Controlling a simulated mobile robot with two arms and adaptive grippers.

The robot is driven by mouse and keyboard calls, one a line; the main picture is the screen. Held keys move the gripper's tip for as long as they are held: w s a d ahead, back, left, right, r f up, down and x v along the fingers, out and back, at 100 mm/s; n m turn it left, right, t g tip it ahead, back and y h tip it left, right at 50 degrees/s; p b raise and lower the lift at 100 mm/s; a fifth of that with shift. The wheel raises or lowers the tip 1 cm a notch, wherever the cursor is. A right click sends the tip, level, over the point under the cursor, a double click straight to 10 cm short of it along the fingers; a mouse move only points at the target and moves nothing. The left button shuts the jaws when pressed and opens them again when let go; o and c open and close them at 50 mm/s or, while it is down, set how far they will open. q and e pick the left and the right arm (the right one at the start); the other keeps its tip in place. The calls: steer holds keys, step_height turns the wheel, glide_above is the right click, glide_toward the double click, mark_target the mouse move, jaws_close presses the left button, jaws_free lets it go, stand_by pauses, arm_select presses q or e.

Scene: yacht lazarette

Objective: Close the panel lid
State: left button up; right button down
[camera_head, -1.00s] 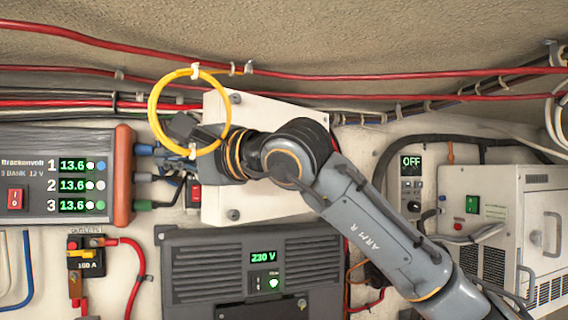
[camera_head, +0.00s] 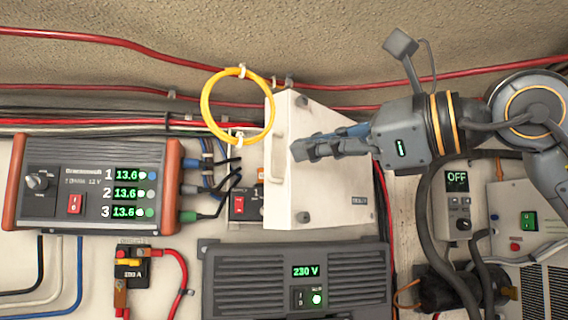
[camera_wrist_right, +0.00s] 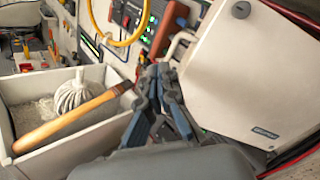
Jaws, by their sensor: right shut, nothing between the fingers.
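The panel lid (camera_head: 335,165) is a cream-white plate with dark corner knobs. It stands ajar, swung out toward me, with its free left edge away from the wall and a pale handle (camera_head: 279,150) near that edge. A red switch (camera_head: 253,207) shows in the opening behind it. My right gripper (camera_head: 296,150) is shut and empty, in front of the lid's outer face near its left edge; I cannot tell if it touches. In the right wrist view the lid (camera_wrist_right: 250,75) fills the right side, with the shut fingertips (camera_wrist_right: 160,72) beside its edge. My left gripper is out of view.
A yellow cable loop (camera_head: 205,105) hangs at the lid's upper left. A charger (camera_head: 95,185) is at left, a dark inverter (camera_head: 295,285) below the lid. Red cables run above.

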mark_target(290, 153)
steer(key=s+d+m+y, duration=0.1)
steer(key=s+d+m, duration=0.2)
steer(key=d+m, duration=0.5)
steer(key=shift+n+g, duration=0.4)
steer(key=shift+n, duration=0.2)
steer(key=p+x, duration=0.1)
steer(key=x, duration=0.3)
steer(key=p+x, duration=0.1)
steer(key=x, duration=0.2)
steer(key=p+x, duration=0.2)
steer(key=x, duration=0.2)
steer(key=shift+w+a+r, duration=0.2)
steer(key=shift+w+r, duration=0.05)
steer(key=shift+w+a+f+p, duration=0.15)
steer(key=shift+w+a+p, duration=0.2)
steer(key=shift+w+a, duration=0.15)
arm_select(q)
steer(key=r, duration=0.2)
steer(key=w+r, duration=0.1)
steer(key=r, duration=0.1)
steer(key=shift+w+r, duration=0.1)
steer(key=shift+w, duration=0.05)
arm_select(e)
steer(key=shift+s, duration=0.1)
